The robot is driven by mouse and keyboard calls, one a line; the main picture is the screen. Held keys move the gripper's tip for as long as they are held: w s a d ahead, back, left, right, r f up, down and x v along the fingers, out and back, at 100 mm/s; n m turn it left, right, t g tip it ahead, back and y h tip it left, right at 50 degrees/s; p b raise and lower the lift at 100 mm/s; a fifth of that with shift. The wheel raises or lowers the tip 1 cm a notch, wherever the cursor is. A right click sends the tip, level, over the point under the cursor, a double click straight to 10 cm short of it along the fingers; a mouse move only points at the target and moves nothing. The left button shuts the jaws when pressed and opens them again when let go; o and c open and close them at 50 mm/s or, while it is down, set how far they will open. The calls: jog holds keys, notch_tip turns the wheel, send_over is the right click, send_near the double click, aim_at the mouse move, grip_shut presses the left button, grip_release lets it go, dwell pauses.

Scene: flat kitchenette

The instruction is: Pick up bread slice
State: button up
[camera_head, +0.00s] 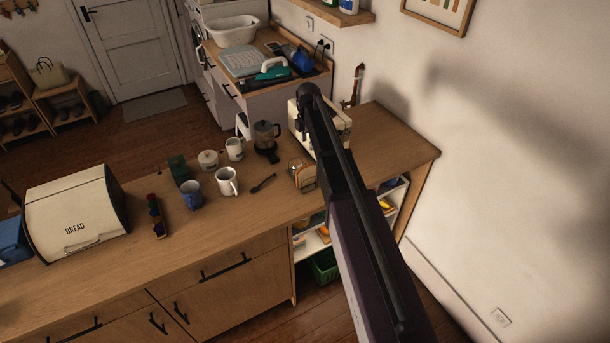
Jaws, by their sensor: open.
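What looks like a bread slice (306,178), tan with a browner edge, stands upright in a small rack on the wooden counter (250,215), just left of my arm. I cannot tell how many slices are there. My dark arm runs from the bottom right up to the middle of the view and covers part of the counter behind it. My gripper does not show; its place relative to the bread cannot be seen.
A cream bread box (75,210) stands at the left. A cream appliance (335,127) is partly behind my arm. The right counter end is clear.

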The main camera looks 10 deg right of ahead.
aim_at(307, 166)
dwell(0.4)
notch_tip(307, 166, down, 9)
jog(key=b, duration=0.8)
jog(key=shift+r+b, duration=0.2)
jog(key=shift+b, duration=0.15)
jog(key=f+b, duration=0.3)
jog(key=shift+s+a+f, duration=0.1)
jog(key=shift+s+f, duration=0.1)
jog(key=shift+s, duration=0.05)
jog(key=shift+f+b, duration=0.9)
jog(key=shift+b, duration=0.2)
grip_shut()
